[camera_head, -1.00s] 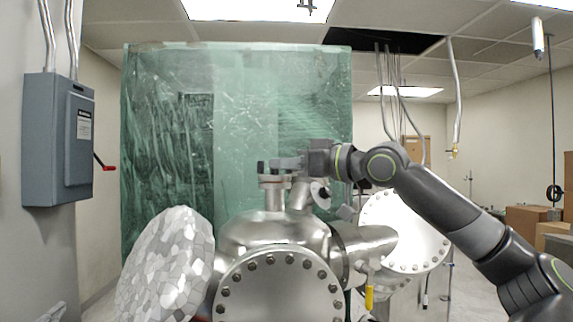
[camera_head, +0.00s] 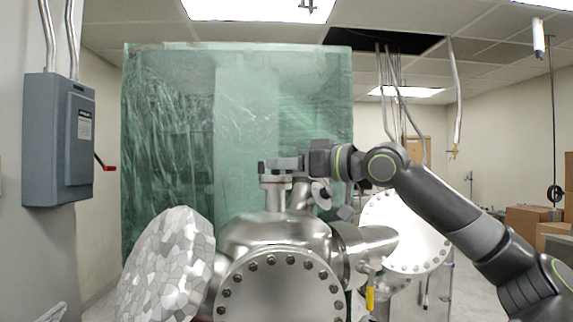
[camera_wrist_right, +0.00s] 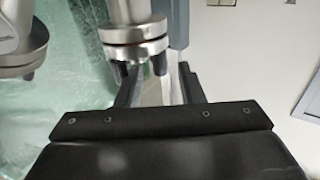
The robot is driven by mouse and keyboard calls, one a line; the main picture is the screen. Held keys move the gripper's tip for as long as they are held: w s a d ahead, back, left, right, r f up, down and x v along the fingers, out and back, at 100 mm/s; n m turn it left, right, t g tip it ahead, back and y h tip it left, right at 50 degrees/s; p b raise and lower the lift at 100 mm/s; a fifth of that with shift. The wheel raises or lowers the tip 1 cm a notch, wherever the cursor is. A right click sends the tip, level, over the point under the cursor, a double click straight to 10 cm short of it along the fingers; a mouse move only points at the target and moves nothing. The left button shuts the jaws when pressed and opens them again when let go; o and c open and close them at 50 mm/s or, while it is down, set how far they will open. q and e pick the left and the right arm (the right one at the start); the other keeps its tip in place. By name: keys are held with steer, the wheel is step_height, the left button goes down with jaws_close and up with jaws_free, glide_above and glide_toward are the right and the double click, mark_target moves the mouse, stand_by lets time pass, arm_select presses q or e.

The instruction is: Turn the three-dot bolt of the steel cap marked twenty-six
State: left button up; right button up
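A steel vacuum chamber (camera_head: 272,230) stands in front of me. A narrow port with a small steel flange cap (camera_head: 275,181) rises from its top. My right gripper (camera_head: 268,165) reaches in from the right and is level with the top of this cap. In the right wrist view a steel flange (camera_wrist_right: 134,50) with dark bolts (camera_wrist_right: 159,65) on its rim is close to my right gripper's fingers (camera_wrist_right: 157,80). Whether the fingers touch a bolt I cannot tell. No number or dot marks are readable. My left gripper is not in view.
A second short port (camera_wrist_right: 22,50) is at the left in the right wrist view. A large bolted flange (camera_head: 280,287) faces me. A foil-like round panel (camera_head: 168,268) stands at left, a green plastic curtain (camera_head: 240,100) behind. A grey wall box (camera_head: 58,140) is at far left.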

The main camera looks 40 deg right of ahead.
steer(key=shift+s+d+f+b, duration=0.1)
steer(key=shift+s+f+b, duration=0.2)
steer(key=shift+b, duration=0.35)
steer(key=b+v, duration=1.1)
steer(key=v, duration=0.6)
steer(key=shift+r, duration=0.25)
